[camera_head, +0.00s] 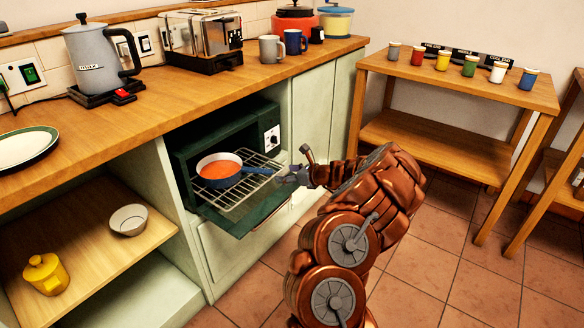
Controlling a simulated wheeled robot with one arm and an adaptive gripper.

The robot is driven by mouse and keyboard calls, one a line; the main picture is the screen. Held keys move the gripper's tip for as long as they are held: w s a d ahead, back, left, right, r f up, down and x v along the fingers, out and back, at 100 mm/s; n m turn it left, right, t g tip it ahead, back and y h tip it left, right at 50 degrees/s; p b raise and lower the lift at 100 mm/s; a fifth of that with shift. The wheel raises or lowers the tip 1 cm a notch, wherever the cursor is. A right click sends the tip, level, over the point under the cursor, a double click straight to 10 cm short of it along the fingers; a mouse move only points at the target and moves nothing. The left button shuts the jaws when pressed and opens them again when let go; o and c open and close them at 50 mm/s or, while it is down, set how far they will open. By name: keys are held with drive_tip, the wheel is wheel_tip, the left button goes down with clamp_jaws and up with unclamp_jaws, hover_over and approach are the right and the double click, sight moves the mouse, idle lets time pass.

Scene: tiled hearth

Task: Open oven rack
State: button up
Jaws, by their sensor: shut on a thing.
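The oven (225,138) is a dark green box set in the pale green cabinet, and its door (257,214) hangs down open. The wire oven rack (262,163) sticks out of the oven over the door. A blue pan (220,157) with orange-red contents stands on the rack, its handle pointing right toward my gripper. My gripper (287,173) is at the right front corner of the rack, shut on what seems to be the rack's edge. The exact contact is small and partly hidden by the fingers.
My arm reaches in from the lower right. A wooden counter (160,95) runs above the oven. A wooden table (463,80) with several small jars stands at the right. Tiled floor (440,262) is clear in front.

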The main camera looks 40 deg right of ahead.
drive_tip(key=shift+s+d, duration=0.1)
drive_tip(key=shift+s, duration=0.15)
drive_tip(key=o, duration=1.4)
drive_tip(key=v, duration=1.2)
